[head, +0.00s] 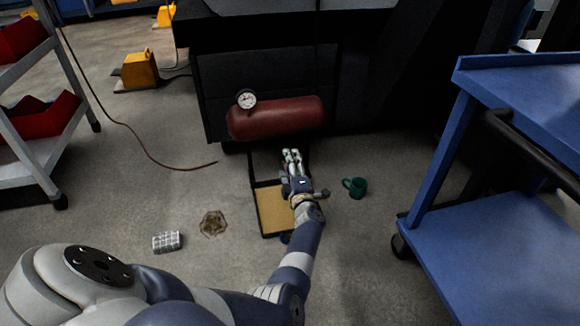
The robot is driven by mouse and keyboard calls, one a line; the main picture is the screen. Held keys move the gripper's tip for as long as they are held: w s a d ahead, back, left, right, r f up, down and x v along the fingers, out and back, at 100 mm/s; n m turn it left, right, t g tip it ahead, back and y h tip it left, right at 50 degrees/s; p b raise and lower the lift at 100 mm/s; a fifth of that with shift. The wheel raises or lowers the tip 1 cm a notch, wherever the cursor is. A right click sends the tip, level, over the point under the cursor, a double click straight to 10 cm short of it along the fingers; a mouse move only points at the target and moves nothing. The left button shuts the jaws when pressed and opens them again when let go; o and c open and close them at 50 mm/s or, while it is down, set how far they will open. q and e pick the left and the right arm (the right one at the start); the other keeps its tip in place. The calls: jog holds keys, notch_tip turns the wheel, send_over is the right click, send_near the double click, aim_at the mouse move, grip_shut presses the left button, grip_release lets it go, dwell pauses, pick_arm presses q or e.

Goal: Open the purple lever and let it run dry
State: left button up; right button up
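A dark red tank (290,118) with a round white dial gauge (246,99) lies across the front of the black machine. My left gripper (292,155) reaches in just below the tank, above the far part of a dark-rimmed tray (256,205) with a tan bottom. Its fingers look close together, but I cannot tell whether they are open or shut, or whether they touch anything. I cannot make out a purple lever; the gripper may hide it. No flow or drip is visible. My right gripper is not in view.
A green mug (356,187) stands on the floor right of the tray. A crumpled brown thing (213,224) and a grey-white patterned block (167,242) lie to its left. A blue cart (490,235) stands at right, a shelf rack (35,150) at left. A thin hose (140,146) crosses the floor.

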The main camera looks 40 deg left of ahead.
pick_arm(q)
jog(key=shift+a+r, duration=0.15)
jog(key=shift+a, duration=0.15)
jog(key=o, duration=1.1)
jog(key=shift+s, duration=0.1)
jog(key=shift+d, duration=0.15)
